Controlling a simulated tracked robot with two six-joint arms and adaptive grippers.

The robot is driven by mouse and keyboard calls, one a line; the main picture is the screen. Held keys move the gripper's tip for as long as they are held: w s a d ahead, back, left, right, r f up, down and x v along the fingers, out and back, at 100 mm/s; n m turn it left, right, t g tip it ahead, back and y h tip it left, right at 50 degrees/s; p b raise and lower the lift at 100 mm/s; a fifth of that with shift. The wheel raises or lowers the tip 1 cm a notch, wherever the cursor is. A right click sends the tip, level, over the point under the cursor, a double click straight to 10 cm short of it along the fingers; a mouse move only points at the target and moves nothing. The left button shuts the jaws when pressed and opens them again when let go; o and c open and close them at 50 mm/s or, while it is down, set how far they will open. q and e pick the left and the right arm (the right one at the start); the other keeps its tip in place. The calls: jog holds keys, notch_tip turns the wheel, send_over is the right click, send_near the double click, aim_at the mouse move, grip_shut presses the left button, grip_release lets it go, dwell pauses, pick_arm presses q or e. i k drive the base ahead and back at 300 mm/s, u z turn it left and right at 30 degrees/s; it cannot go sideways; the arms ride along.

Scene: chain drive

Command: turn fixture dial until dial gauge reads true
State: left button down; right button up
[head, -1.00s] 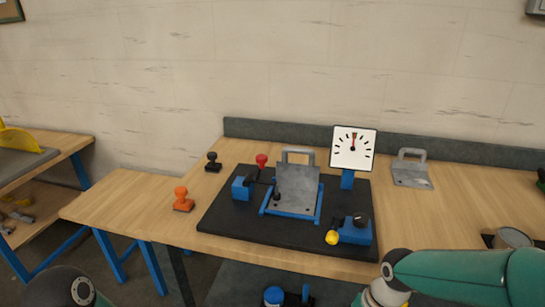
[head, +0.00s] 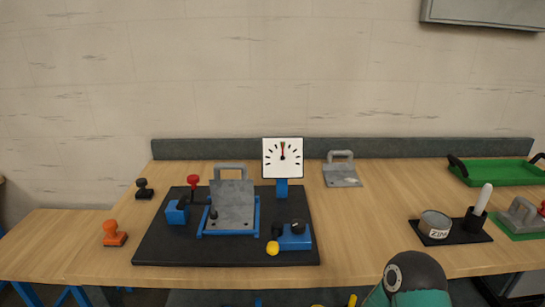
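The dial gauge (head: 282,158) has a square white face on a blue post at the back of the black fixture board (head: 160,250). A blue block (head: 295,240) at the board's front right bears a black knob (head: 298,227), likely the fixture dial, and a yellow ball (head: 272,248). A grey metal plate with a handle (head: 232,205) stands in a blue frame mid-board. A green arm link of mine shows at the bottom, right of the board. Neither gripper is in view.
A red-knobbed clamp (head: 193,181) stands at the board's left. Black (head: 144,188) and orange (head: 115,234) stamps stand left of it. A second handled plate (head: 342,172), a ZINC tin (head: 435,225) and a green tray (head: 498,172) are to the right. The table between is clear.

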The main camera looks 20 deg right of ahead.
aim_at(298, 226)
jog(key=z, duration=1.25)
jog(key=i, duration=0.1)
jog(key=u, duration=2.65)
jog(key=k, duration=1.2)
jog(key=z, duration=0.8)
jog(key=i, duration=0.5)
